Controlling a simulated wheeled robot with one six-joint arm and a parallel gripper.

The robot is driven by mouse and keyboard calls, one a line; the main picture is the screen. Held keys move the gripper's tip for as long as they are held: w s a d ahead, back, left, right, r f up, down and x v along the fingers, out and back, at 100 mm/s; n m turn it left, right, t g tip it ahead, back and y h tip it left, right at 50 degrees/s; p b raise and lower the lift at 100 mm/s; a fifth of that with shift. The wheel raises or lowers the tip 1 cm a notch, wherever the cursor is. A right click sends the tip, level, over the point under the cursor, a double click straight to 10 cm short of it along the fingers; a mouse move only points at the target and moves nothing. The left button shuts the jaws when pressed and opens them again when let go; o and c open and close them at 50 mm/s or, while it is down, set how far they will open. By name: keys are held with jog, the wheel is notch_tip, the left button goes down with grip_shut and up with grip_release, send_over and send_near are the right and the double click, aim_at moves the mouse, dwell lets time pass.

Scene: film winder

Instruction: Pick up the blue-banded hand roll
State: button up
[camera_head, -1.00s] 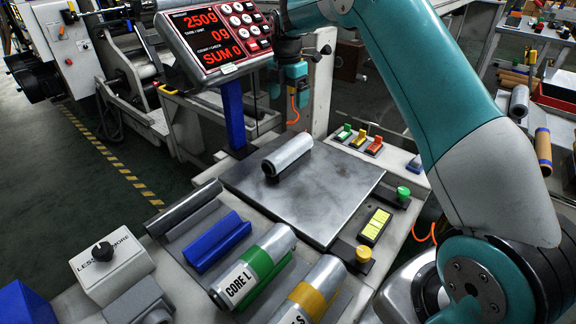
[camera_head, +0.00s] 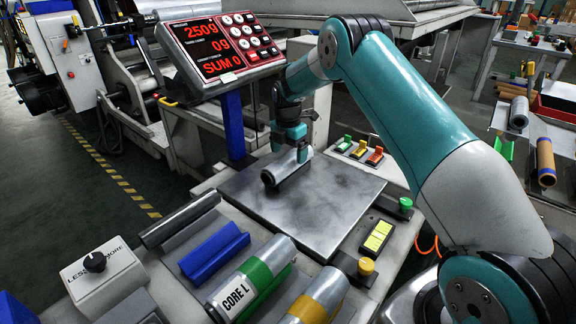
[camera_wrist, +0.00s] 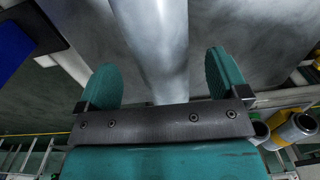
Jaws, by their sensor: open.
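A silver roll (camera_head: 283,169) lies on its side on the grey scale plate (camera_head: 330,215). No blue band can be made out on it in either view. My gripper (camera_head: 290,148) is down over the far end of this roll. In the wrist view, the two teal fingers of my gripper (camera_wrist: 160,80) stand apart on either side of the silver roll (camera_wrist: 157,40), with gaps visible between fingers and roll. A blue cradle (camera_head: 214,250) in front of the plate is empty.
A green-banded roll (camera_head: 254,273) marked CORE L and a yellow-banded roll (camera_head: 325,292) lie in the front rack. The scale display (camera_head: 212,45) reads 250g, 0g and SUM 0. Small coloured switches (camera_head: 359,149) sit behind the plate. The plate's right part is clear.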

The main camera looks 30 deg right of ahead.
aim_at(289, 155)
notch_tip(289, 155, down, 3)
jog(key=shift+s+f, duration=0.1)
jog(key=shift+f, duration=0.05)
jog(key=c, duration=1.2)
jog(key=shift+o, duration=0.2)
notch_tip(289, 155, up, 20)
jog(key=p, duration=0.2)
jog(key=shift+p, duration=0.3)
